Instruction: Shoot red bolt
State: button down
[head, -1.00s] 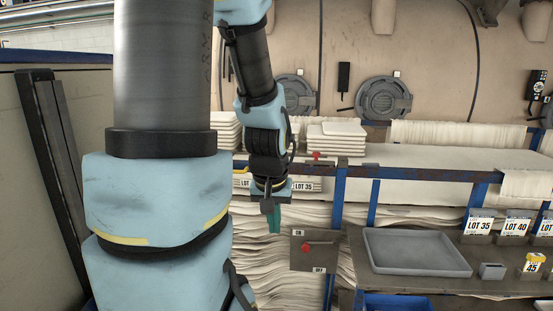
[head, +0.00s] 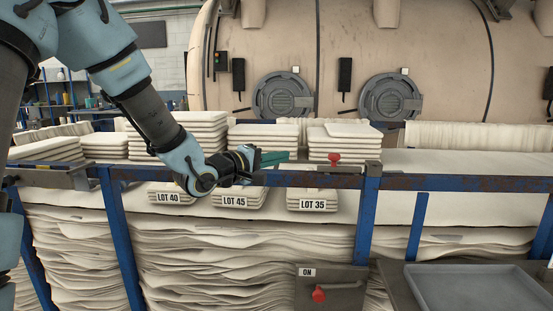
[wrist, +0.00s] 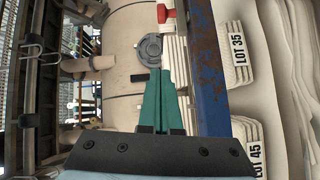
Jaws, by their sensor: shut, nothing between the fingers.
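The red bolt knob (head: 333,159) stands on the blue rail, right of the middle in the head view. In the wrist view the red knob (wrist: 166,14) shows at the top, beyond the fingertips. My gripper (head: 284,156) has teal fingers closed together and empty. It points right along the rail, to the left of the red knob, with a gap between. In the wrist view the closed fingers of my gripper (wrist: 160,74) point up toward the knob. The bolt's lower parts are too small to make out.
The blue rail (head: 440,183) runs close under my gripper. Folded cloth stacks (head: 258,138) stand behind it. A grey tray (head: 478,290) is at lower right.

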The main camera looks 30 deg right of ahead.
aim_at(318, 166)
jog(key=shift+w+r, duration=0.15)
jog(key=p+x, duration=0.1)
jog(key=x, duration=0.2)
jog(key=p+x, duration=0.1)
jog(key=x, duration=0.2)
jog(key=p+x, duration=0.1)
jog(key=x, duration=0.3)
jog(key=shift+d+r, duration=0.15)
jog(key=shift+r, duration=0.05)
jog(key=s, duration=0.1)
jog(key=s+p, duration=0.1)
jog(key=shift+s+d+f, duration=0.15)
jog(key=shift+s+d, duration=0.25)
jog(key=shift+s+d+f, duration=0.25)
jog(key=shift+s+d, duration=0.05)
jog(key=shift+s, duration=0.3)
